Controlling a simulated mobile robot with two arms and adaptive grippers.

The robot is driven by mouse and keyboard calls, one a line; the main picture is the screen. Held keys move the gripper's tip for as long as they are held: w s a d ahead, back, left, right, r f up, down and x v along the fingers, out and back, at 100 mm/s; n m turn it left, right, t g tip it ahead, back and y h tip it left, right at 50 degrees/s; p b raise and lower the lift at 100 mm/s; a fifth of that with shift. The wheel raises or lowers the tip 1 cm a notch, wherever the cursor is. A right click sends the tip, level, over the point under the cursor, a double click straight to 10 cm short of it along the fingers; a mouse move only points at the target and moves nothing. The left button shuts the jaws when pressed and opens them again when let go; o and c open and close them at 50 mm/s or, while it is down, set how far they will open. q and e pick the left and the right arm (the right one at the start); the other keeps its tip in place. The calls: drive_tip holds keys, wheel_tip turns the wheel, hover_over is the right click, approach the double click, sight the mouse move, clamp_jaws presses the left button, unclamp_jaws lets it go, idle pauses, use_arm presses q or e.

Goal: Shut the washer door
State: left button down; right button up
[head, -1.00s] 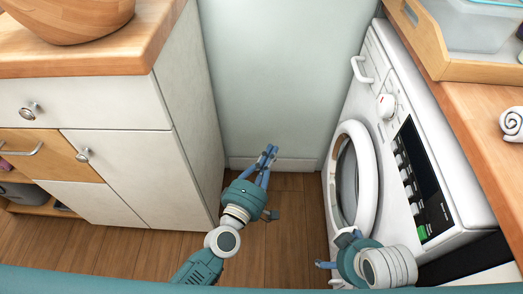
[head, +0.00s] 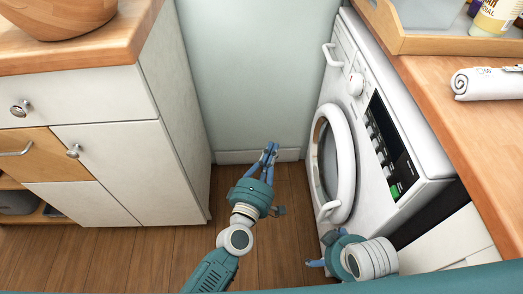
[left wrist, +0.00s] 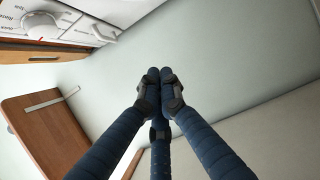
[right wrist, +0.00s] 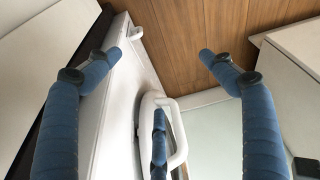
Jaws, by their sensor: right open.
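The washer (head: 400,125) stands at the right under a wooden counter. Its round door (head: 344,160) is a thick white ring around dark glass, with a handle (head: 329,209) at its lower edge. The door also shows edge-on in the right wrist view (right wrist: 149,108); I cannot tell how far ajar it is. My right gripper (head: 325,248) is open and empty, just below the door in the head view. In the right wrist view its fingers (right wrist: 160,54) are spread, with the third finger in front of the door. My left gripper (head: 270,152) is shut and empty, left of the washer.
A white cabinet (head: 100,165) with knobs stands at the left, under a wooden worktop with a bowl (head: 60,15). A wooden tray (head: 440,45) and a rolled towel (head: 487,82) lie on the right counter. Wooden floor (head: 175,240) is clear between the cabinet and washer.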

use_arm(q)
drive_tip(key=s+d, duration=0.3)
drive_tip(key=d, duration=0.2)
drive_tip(key=shift+s+d, duration=0.2)
drive_tip(key=shift+d, duration=0.05)
use_arm(e)
drive_tip(key=shift+w+a+f, duration=0.15)
drive_tip(key=shift+w+f, duration=0.55)
drive_tip(key=shift+f, duration=0.1)
use_arm(q)
drive_tip(key=v, duration=1.2)
use_arm(e)
drive_tip(key=shift+s, duration=0.2)
use_arm(q)
drive_tip(key=shift+d, duration=0.1)
